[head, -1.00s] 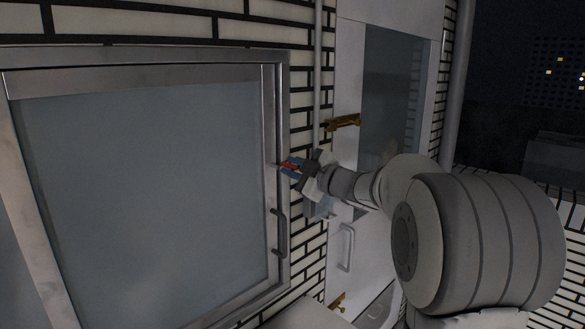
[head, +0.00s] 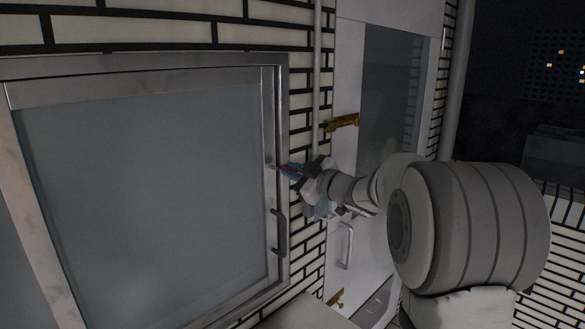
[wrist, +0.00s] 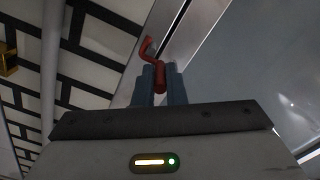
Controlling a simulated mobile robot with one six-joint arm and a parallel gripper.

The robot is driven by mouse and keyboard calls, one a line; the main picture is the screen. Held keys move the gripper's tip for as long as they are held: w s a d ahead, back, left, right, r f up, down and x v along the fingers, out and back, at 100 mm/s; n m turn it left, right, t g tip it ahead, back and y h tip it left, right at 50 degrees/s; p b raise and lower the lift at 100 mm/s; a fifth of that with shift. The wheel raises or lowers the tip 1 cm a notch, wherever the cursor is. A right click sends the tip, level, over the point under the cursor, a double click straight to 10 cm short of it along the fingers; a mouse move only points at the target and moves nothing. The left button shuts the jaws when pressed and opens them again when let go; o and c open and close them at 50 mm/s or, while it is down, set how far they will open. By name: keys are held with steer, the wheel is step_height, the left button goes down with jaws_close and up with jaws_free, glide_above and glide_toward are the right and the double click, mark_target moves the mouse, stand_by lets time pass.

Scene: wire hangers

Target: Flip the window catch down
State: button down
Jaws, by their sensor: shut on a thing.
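The window catch (wrist: 147,52) is a small red crank-shaped lever in the wrist view, at the edge of the metal window frame. My gripper (wrist: 160,84) has its blue fingers shut on the lower part of the red catch; the bent upper end sticks out above them. In the head view my gripper (head: 287,170) is at the right side of the window frame (head: 282,110), above the grey window handle (head: 280,232). Only a little red shows there, and the fingers hide most of the catch.
A brick wall (head: 303,262) and a vertical pipe (head: 317,75) are right of the window. A white door (head: 345,75) with brass fittings (head: 342,122) and its own handle (head: 346,246) is beyond. A ledge (head: 305,312) juts out at the bottom.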

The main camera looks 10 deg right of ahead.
steer(key=c, duration=1.5)
jaws_free()
steer(key=b+v, duration=0.2)
steer(key=v, duration=0.6)
steer(key=shift+b, duration=0.35)
